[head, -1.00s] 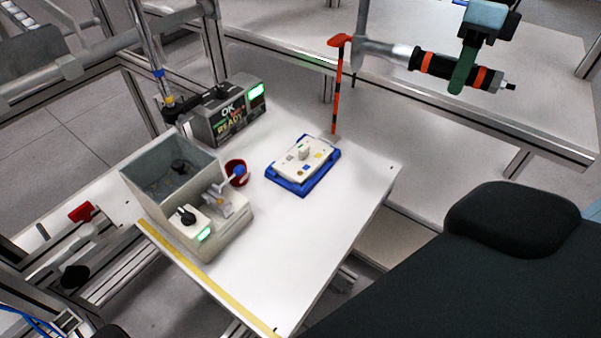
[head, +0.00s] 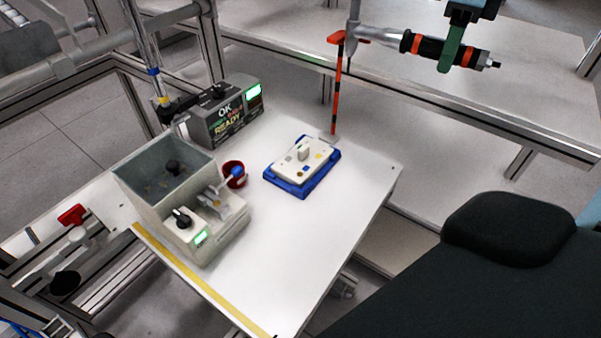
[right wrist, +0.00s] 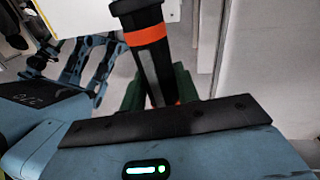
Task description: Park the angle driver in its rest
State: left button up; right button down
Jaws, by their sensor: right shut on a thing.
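The angle driver (head: 427,46) is black with orange bands and a grey metal head. My right gripper (head: 450,56) has green fingers and is shut on the driver's body, holding it roughly level in the air. The driver also shows between the fingers in the right wrist view (right wrist: 150,55). The rest (head: 337,90) is a thin orange-red and black post with a red fork on top, at the table's back edge. The driver's head overlaps the fork in the head view; I cannot tell whether they touch.
A blue tray (head: 334,165) with a white plate stands in front of the rest. A grey bin (head: 137,192), a red cup (head: 235,174) and a control box with a READY display (head: 228,122) stand to the left. A metal frame rail runs behind.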

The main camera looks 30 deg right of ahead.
jog(key=shift+c, duration=1)
grip_release()
pick_arm(q)
jog(key=w+r+t+p, duration=0.1)
jog(key=w+r+p, duration=0.2)
jog(key=r, duration=0.3)
jog(key=shift+w+p, duration=0.35)
jog(key=shift+p, duration=0.55)
pick_arm(e)
notch_tip(320, 180, up, 11)
jog(key=d, duration=0.1)
jog(key=shift+w+d, duration=0.3)
jog(key=shift+w, duration=0.1)
pick_arm(q)
jog(key=shift+s+r, duration=0.1)
pick_arm(e)
jog(key=shift+f, duration=0.1)
